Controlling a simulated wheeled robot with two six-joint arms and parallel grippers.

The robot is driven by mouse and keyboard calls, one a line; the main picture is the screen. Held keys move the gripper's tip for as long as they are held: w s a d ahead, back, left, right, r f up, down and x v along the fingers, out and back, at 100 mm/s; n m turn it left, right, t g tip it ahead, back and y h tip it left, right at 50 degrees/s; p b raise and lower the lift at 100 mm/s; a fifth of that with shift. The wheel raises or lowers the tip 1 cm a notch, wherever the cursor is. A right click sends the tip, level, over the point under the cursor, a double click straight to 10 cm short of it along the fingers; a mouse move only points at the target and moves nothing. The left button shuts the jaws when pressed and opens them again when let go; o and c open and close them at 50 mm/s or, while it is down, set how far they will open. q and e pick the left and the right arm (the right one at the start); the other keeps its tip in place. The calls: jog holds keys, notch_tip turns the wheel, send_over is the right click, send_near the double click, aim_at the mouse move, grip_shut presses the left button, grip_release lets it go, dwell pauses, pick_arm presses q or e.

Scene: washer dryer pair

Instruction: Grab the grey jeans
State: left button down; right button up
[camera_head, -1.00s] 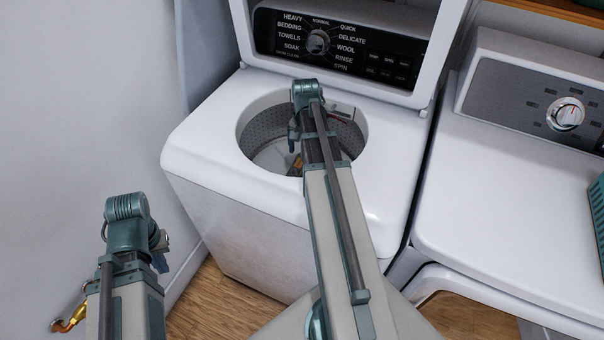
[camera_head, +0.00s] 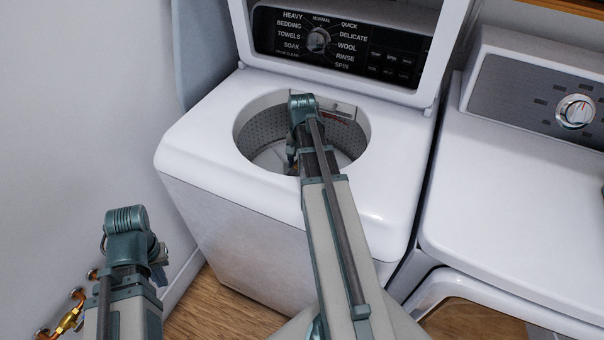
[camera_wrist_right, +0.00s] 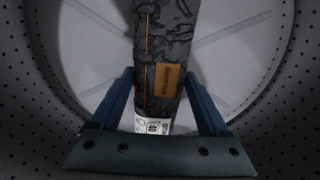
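The grey jeans (camera_wrist_right: 170,60) have a dark pattern, a tan patch and a white tag. In the right wrist view they lie folded narrow in the washer drum (camera_wrist_right: 60,60). In the head view my right arm reaches into the open drum (camera_head: 255,135) of the left washer (camera_head: 190,140); the wrist hides most of the jeans and gripper. My left gripper (camera_head: 160,258) is at lower left, away from the washer, its fingers mostly hidden behind the wrist.
The washer lid (camera_head: 440,45) stands open behind the drum. The drum rim surrounds my right wrist closely. A white dryer (camera_head: 510,200) stands to the right. A wall (camera_head: 80,120) is at left, with brass pipe fittings (camera_head: 70,318) low down.

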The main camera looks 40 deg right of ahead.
grip_shut()
dwell(0.4)
notch_tip(320, 180, up, 10)
jog(key=p, duration=1)
